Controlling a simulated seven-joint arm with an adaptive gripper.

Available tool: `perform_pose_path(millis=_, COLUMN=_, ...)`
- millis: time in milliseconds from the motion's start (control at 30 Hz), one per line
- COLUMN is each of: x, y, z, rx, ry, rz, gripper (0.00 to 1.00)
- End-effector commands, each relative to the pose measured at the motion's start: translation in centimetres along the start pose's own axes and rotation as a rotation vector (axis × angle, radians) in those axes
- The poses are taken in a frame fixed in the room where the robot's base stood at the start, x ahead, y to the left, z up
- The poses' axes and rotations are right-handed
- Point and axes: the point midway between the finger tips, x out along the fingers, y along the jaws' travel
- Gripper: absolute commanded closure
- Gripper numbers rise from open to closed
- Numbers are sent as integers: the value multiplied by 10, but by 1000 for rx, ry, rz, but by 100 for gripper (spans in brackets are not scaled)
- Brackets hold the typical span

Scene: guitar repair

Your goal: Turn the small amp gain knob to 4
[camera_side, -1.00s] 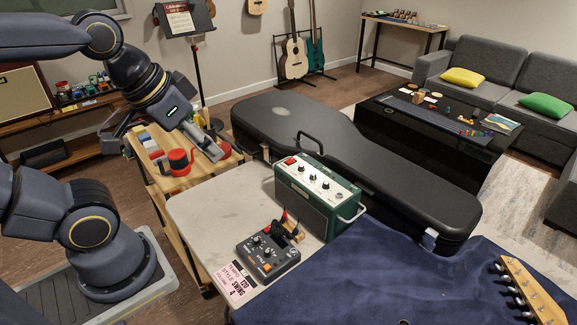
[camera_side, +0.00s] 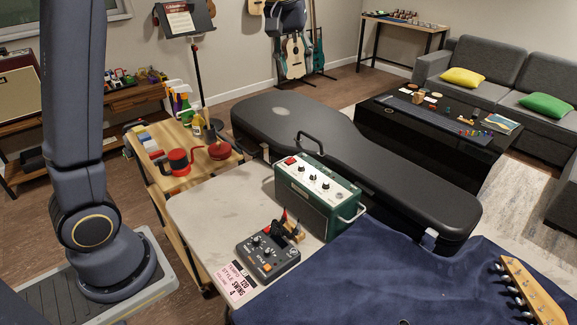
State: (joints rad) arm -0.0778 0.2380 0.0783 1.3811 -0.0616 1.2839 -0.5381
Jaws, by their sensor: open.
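The small green amp (camera_side: 313,205) stands on the pale worktop beside the black guitar case. Its light top panel has a row of small dark knobs (camera_side: 313,177) and a red switch (camera_side: 290,160). The labels and pointer settings are too small to read, so I cannot tell which knob is gain or where it points.
A dark pedal (camera_side: 267,256) with knobs and a printed card (camera_side: 236,284) lie in front of the amp. The closed guitar case (camera_side: 350,145) lies behind it. A blue cloth (camera_side: 400,275) and a guitar headstock (camera_side: 530,290) are at right. A wooden cart (camera_side: 190,180) holds tools.

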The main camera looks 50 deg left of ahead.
Motion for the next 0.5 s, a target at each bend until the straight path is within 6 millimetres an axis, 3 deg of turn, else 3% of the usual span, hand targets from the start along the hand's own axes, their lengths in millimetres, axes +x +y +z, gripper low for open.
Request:
perform_pose_path(millis=33, x=26, y=3, z=-17, rx=-28, ry=-30, rz=-30, gripper=56)
perform_pose_path(millis=100, x=59, y=5, z=-35, rx=-53, ry=-61, rz=-63, gripper=56)
perform_pose_path(millis=200, x=102, y=2, z=-50, rx=-68, ry=-101, rz=-105, gripper=56)
perform_pose_path(millis=300, x=136, y=-5, z=-53, rx=-77, ry=-140, rz=-140, gripper=56)
perform_pose_path(millis=500, x=167, y=-15, z=-48, rx=-86, ry=-180, rz=-170, gripper=56)
